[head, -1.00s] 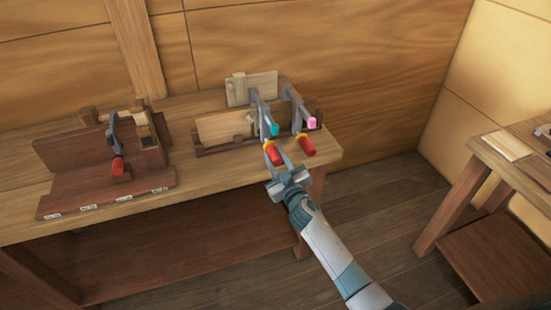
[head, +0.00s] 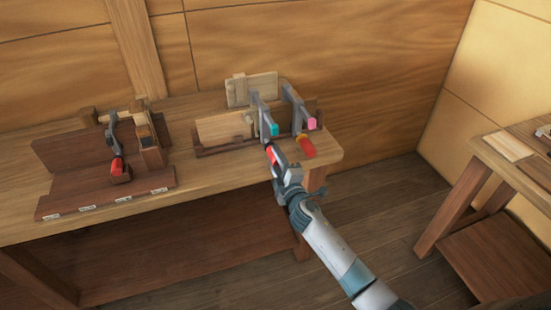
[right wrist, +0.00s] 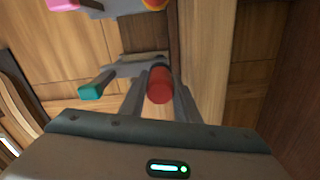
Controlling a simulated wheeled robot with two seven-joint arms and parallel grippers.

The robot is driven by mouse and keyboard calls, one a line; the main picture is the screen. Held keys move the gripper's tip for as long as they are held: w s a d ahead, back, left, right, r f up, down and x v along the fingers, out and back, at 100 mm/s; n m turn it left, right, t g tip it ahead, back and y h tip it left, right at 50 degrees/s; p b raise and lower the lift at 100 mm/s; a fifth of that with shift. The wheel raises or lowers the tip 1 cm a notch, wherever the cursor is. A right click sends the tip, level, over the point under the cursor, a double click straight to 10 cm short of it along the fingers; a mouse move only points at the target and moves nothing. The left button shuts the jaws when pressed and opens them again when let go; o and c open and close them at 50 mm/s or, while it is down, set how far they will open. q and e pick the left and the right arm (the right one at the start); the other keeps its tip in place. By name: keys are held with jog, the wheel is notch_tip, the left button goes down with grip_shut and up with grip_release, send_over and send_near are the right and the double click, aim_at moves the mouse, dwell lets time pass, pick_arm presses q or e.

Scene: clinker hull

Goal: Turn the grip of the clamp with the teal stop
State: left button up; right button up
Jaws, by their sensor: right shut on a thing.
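The clamp with the teal stop (head: 274,130) stands at the right end of the workbench, its grey bar (head: 262,110) reaching up against the boards. Its red grip (right wrist: 160,85) points toward me. My right gripper (head: 272,155) is shut on this grip, with one finger on each side in the right wrist view. The fingers partly hide the grip in the head view. The teal stop also shows in the right wrist view (right wrist: 91,91), left of the grip. My left gripper is not in view.
A second clamp with a pink stop (head: 312,123) and a red grip (head: 306,148) stands close to the right. Another red-gripped clamp (head: 117,150) is on the dark wooden stand (head: 75,160) at left. Floor (head: 380,200) is open between the bench and right table.

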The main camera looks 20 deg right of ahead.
jog(key=n, duration=0.6)
jog(key=shift+n, duration=0.3)
jog(key=n+p, duration=0.1)
jog(key=n, duration=0.5)
jog(key=shift+p, duration=0.3)
jog(key=o, duration=1)
jog(key=shift+o, duration=0.2)
jog(key=shift+s+f, duration=0.1)
jog(key=shift+s, duration=0.65)
jog(key=s+b, duration=0.2)
jog(key=s, duration=1.3)
jog(key=shift+s+d, duration=0.3)
jog(key=shift+s, duration=0.1)
